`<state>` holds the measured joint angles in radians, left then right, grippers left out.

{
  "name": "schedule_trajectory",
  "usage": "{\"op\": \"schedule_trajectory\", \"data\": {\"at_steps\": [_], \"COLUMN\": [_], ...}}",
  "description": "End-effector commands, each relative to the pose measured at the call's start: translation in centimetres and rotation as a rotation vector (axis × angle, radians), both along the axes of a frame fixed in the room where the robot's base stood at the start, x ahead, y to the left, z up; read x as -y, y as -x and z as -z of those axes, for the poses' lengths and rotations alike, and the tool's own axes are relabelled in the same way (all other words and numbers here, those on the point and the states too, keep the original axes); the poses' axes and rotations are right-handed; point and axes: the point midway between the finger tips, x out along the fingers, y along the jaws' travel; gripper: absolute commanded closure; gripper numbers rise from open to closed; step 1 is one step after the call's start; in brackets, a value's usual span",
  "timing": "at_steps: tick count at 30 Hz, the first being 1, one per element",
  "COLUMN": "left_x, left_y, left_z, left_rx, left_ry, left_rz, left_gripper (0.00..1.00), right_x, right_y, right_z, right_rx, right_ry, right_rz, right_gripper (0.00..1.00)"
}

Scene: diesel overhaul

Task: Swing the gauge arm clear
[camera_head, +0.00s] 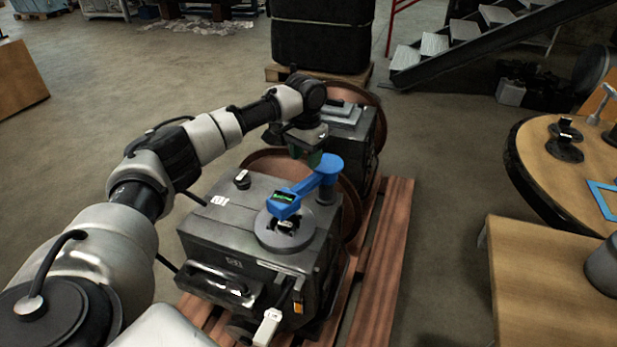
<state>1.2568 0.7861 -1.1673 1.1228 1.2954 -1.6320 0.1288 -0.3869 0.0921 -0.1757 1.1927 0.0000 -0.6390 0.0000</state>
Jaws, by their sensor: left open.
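The blue gauge arm (309,186) sits on top of the grey diesel engine block (215,233). Its end with a small green-lit display (284,198) lies over a dark round flange (284,236). Its other, rounded end stands on a dark post (326,193) at the block's right rear corner. My left gripper (312,157) points down just behind and left of that rounded end. It is open, and nothing shows between its fingers. I cannot tell whether it touches the blue arm. My right gripper is out of view.
A second grey engine block (358,124) with a copper-coloured wheel stands behind. Both blocks rest on a reddish slatted pallet (385,265). Wooden tables (545,285) stand on the right. Metal stairs (440,42) are at the back. Floor is clear between pallet and tables.

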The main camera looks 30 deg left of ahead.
Motion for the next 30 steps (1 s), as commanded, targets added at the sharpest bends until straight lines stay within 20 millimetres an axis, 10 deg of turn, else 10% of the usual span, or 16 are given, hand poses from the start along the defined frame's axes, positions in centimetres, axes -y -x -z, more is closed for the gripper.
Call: {"op": "schedule_trajectory", "data": {"at_steps": [9, 23, 30], "left_x": [0.1, 0.1, 0.1], "left_y": [0.0, 0.0, 0.0], "left_z": [6.0, 7.5, 7.5], "left_rx": [-0.002, 0.000, 0.000], "left_ry": [0.000, 0.000, 0.000], "left_rz": [0.002, 0.002, 0.002], "left_gripper": [0.53, 0.53, 0.85], "right_x": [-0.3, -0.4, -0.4], "right_y": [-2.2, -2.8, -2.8], "right_z": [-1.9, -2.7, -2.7], "right_rx": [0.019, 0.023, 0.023], "right_ry": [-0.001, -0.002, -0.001], "right_rz": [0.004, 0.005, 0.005], "right_gripper": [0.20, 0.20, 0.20]}}
